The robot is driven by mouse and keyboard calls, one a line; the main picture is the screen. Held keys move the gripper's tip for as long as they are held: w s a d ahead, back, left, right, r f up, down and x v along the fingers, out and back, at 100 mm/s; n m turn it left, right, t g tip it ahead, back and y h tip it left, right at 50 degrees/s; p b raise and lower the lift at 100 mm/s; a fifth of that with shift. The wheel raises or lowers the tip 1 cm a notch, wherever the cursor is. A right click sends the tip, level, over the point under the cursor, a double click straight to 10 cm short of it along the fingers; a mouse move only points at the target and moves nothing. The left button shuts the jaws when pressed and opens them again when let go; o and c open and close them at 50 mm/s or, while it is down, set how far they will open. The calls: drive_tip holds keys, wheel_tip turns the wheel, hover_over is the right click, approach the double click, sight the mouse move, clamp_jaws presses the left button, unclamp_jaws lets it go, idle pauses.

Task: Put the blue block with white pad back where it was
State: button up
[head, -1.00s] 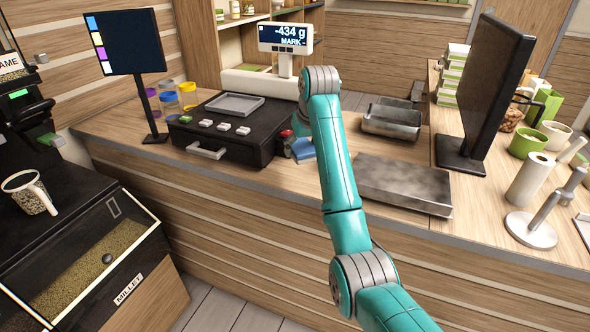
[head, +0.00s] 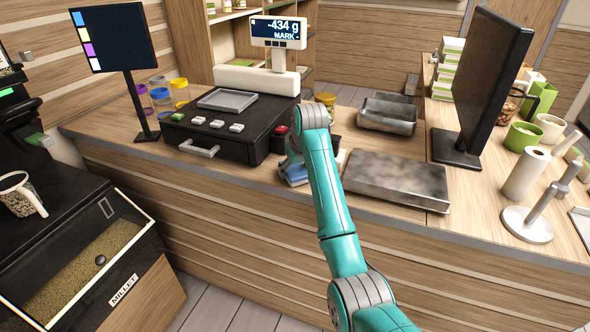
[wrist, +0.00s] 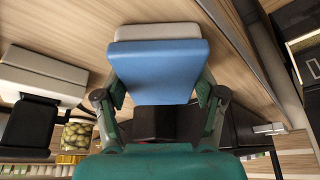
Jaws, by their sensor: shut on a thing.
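The blue block (wrist: 158,72) fills the middle of the wrist view, with its white pad (wrist: 157,33) along the far edge. My gripper (wrist: 160,88) is shut on the block, one finger at each side. In the head view the blue block (head: 294,173) shows beside my arm, near the counter's front edge, between the black scale and the grey metal slab. My arm hides part of it and most of the gripper there. I cannot tell whether the block touches the counter.
The black scale (head: 222,137) with a silver pan stands left; its display (head: 278,32) reads -434 g. The grey metal slab (head: 397,181) lies close on the right. A jar with a yellow lid (head: 326,102) stands behind my arm, and it shows in the wrist view (wrist: 76,138).

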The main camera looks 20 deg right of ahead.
drive_tip(key=o, duration=1.1)
drive_tip(key=shift+f, duration=0.1)
